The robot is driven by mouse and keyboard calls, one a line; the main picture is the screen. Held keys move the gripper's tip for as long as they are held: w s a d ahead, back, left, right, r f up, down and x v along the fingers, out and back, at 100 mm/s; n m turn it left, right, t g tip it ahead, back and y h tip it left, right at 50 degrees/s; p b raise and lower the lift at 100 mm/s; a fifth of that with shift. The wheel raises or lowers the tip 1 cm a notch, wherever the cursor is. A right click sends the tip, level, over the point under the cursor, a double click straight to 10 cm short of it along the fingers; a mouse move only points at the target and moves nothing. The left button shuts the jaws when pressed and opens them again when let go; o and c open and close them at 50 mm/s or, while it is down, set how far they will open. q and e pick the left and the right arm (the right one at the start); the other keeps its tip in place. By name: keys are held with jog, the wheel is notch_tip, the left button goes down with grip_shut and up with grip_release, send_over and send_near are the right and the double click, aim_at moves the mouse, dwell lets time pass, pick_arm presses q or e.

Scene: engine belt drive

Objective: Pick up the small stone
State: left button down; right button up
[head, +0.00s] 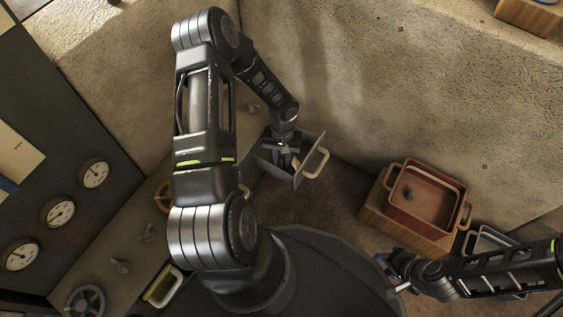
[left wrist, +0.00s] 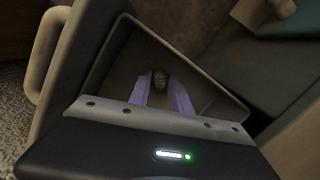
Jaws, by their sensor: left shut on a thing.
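The small stone (left wrist: 159,80), greyish brown and rough, shows in the left wrist view between the two purple fingers of my left gripper (left wrist: 160,92). The gripper is shut on it. In the head view my left gripper (head: 287,160) points down into an open grey drawer-like box (head: 307,150) with a pale handle (head: 317,163). The stone cannot be made out in the head view. Whether it touches the box floor is unclear. My right gripper (head: 394,274) is at the lower right, away from the box, and its jaw opening is not clear.
A red tray (head: 421,213) with a dark spot inside stands on a wooden block (head: 380,208) to the right. A blue-grey container (head: 486,240) is near my right arm. A panel with several gauges (head: 60,212) and a hand wheel (head: 86,301) are at left.

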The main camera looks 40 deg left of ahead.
aim_at(282, 160)
dwell(0.4)
pick_arm(q)
notch_tip(282, 160, up, 9)
jog(key=p, duration=0.4)
jog(key=shift+r, duration=0.5)
